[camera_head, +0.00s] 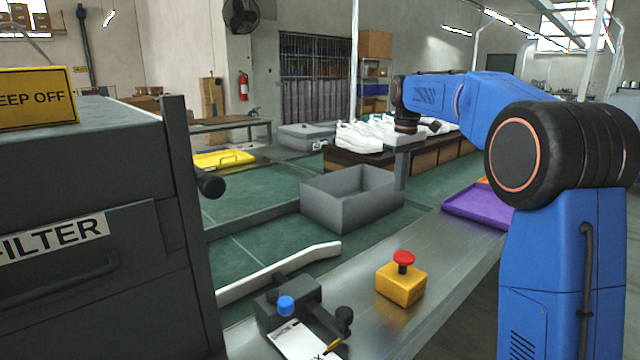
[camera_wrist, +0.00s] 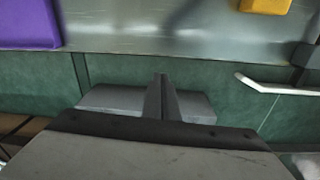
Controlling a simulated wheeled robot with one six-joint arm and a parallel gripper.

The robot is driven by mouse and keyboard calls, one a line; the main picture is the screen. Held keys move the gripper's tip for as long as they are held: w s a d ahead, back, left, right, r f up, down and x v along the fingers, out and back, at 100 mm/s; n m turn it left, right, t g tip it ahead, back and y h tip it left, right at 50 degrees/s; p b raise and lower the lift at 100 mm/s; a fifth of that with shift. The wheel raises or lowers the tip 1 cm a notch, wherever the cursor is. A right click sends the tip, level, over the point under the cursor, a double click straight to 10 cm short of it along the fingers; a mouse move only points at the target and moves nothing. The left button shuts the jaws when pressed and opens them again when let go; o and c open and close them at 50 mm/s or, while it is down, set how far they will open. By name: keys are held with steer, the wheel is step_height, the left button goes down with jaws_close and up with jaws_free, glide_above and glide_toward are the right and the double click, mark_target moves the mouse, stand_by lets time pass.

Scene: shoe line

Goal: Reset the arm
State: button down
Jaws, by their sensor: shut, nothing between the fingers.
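My blue arm (camera_head: 440,95) reaches from the right side of the head view over the green conveyor belt, with its wrist facing down. My gripper (camera_head: 401,184) hangs from it beside the far right end of the grey open bin (camera_head: 345,212); I cannot tell whether it touches the bin. In the wrist view my gripper (camera_wrist: 162,78) has its two fingers close together, with nothing between them. The belt (camera_wrist: 115,68) and steel ledge (camera_wrist: 180,35) lie beyond them.
A yellow box with a red button (camera_head: 401,282) and a purple tray (camera_head: 478,207) sit on the steel ledge. White shoes (camera_head: 358,137) stand behind my gripper. A white rail (camera_head: 280,272) crosses the belt. A dark filter cabinet (camera_head: 100,220) fills the left.

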steer(key=s+f+m+t, duration=0.2)
steer(key=s+f, duration=0.1)
steer(key=s, duration=1.5)
steer(key=s+f+m+t, duration=0.1)
steer(key=s+f+m, duration=0.25)
steer(key=s, duration=1.45)
steer(key=s+f+m+t, duration=0.1)
steer(key=s+f, duration=0.9)
steer(key=shift+s+d+f, duration=0.15)
steer(key=shift+s+f, duration=0.05)
steer(key=shift+s, duration=0.1)
